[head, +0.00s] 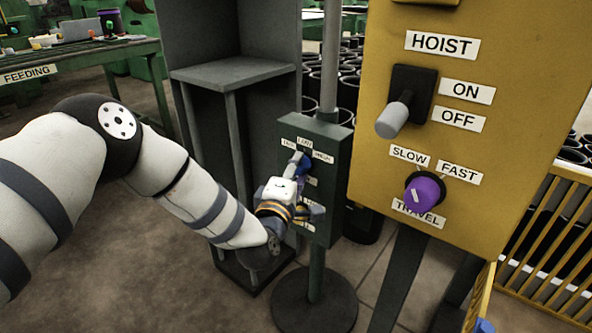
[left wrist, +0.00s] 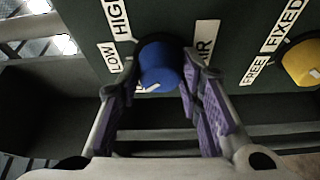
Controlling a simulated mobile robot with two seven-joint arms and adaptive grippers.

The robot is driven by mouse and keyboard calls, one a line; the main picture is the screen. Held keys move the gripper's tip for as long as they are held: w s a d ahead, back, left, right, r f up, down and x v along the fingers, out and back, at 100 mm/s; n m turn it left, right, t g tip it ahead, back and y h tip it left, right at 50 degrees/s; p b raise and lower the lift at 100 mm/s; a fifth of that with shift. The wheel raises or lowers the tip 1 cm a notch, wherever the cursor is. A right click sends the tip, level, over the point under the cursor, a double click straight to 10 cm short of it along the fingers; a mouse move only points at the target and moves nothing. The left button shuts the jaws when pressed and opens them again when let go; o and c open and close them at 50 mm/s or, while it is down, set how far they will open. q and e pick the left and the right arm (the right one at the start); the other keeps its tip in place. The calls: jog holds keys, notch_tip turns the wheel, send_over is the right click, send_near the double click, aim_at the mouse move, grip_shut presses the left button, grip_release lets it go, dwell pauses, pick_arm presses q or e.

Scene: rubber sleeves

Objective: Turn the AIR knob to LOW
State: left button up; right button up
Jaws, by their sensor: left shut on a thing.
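The AIR knob is blue (left wrist: 161,65) and sits on a dark green panel (head: 325,185) on a post, partly hidden by my gripper in the head view. My left gripper (left wrist: 162,98) is shut on this knob, with a purple-padded finger on either side. The LOW label (left wrist: 108,57) and HIGH label (left wrist: 118,18) lie to the knob's left in the wrist view, and the AIR label (left wrist: 204,40) to its right. A third label at lower left is mostly hidden. The knob's short white mark (left wrist: 152,87) slants toward the lower left, nearest that hidden label. My right gripper is out of view.
A yellow knob (left wrist: 302,62) with FREE and FIXED labels is on the same panel. A yellow hoist panel (head: 480,60) with a grey-tipped lever (head: 393,118) and purple TRAVEL knob (head: 425,192) stands close on the right. A grey open cabinet (head: 230,72) stands behind my left arm.

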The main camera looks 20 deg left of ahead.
pick_arm(q)
jog(key=shift+f+m+t+h+b, duration=0.1)
jog(key=shift+m+t+h, duration=0.3)
jog(key=shift+m, duration=1)
jog(key=shift+f+m+t+h+b, duration=0.2)
jog(key=shift+m+t, duration=0.35)
jog(key=shift+m, duration=0.85)
jog(key=shift+r+m+t+h+b, duration=0.1)
jog(key=shift+m+t+h, duration=0.35)
jog(key=shift+m, duration=1.35)
jog(key=o, duration=1.2)
jog(key=shift+a, duration=0.1)
jog(key=shift+c, duration=0.2)
jog(key=v, duration=1.2)
jog(key=shift+f, duration=0.15)
